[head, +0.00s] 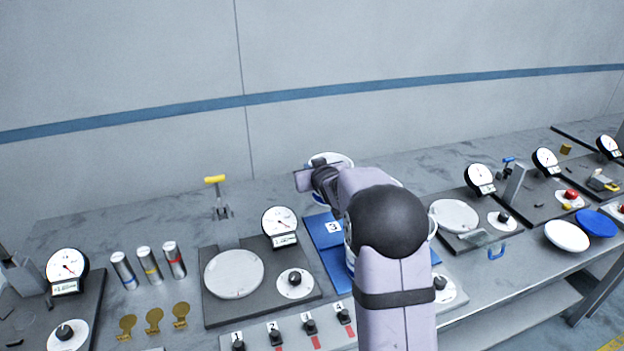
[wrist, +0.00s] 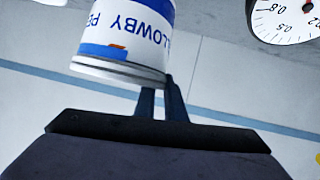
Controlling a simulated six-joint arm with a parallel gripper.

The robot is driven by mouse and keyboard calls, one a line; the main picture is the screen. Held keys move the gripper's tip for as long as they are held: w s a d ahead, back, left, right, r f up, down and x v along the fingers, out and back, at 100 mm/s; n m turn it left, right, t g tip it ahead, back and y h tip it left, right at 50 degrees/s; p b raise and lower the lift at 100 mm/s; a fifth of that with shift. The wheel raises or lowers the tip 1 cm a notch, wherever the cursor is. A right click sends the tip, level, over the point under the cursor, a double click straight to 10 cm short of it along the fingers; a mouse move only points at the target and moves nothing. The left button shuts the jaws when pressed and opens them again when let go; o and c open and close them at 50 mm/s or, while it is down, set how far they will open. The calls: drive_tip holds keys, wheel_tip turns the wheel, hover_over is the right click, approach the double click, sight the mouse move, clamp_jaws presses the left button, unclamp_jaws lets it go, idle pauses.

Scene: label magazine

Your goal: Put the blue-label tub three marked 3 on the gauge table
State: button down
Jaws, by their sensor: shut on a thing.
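My gripper (wrist: 163,100) is shut on a white tub with a blue label (wrist: 125,35), which fills the top of the wrist view with its lettering upside down in that picture. In the head view the held tub (head: 331,158) shows only partly, behind my gripper and near the wall side of the bench. No number shows on it. A round pale plate (head: 234,274) with a dial gauge (head: 280,222) stands empty on a dark base to the left.
My arm hides much of the blue mat and pale rims beside it. A yellow-handled lever (head: 216,194) stands behind the plate. Another round plate (head: 454,216) with a gauge (head: 480,179) is right. Numbered switches (head: 310,325) line the front.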

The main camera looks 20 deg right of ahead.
wheel_tip(320, 180, up, 14)
drive_tip(key=p, duration=1.4)
drive_tip(key=s+a+f+n+y+b, duration=0.1)
drive_tip(key=s+a+f, duration=0.3)
drive_tip(key=a, duration=0.6)
drive_tip(key=s+a+f+n+g+y+b, duration=0.1)
drive_tip(key=s+a+f+n+y, duration=0.2)
drive_tip(key=a, duration=0.7)
drive_tip(key=s+a+f+n+y+b, duration=0.2)
drive_tip(key=s+a+f, duration=0.4)
drive_tip(key=s+a, duration=0.3)
drive_tip(key=shift+a+f+n+g+y, duration=0.15)
drive_tip(key=shift+a+n+g+y, duration=0.15)
drive_tip(key=shift+a+y, duration=0.55)
drive_tip(key=shift+a+f, duration=0.1)
wheel_tip(320, 180, down, 6)
drive_tip(key=b, duration=0.4)
drive_tip(key=shift+f+b, duration=0.25)
drive_tip(key=shift+b, duration=0.1)
drive_tip(key=shift+f+b, duration=0.55)
drive_tip(key=c, duration=1.8)
unclamp_jaws()
drive_tip(key=shift+o, duration=0.2)
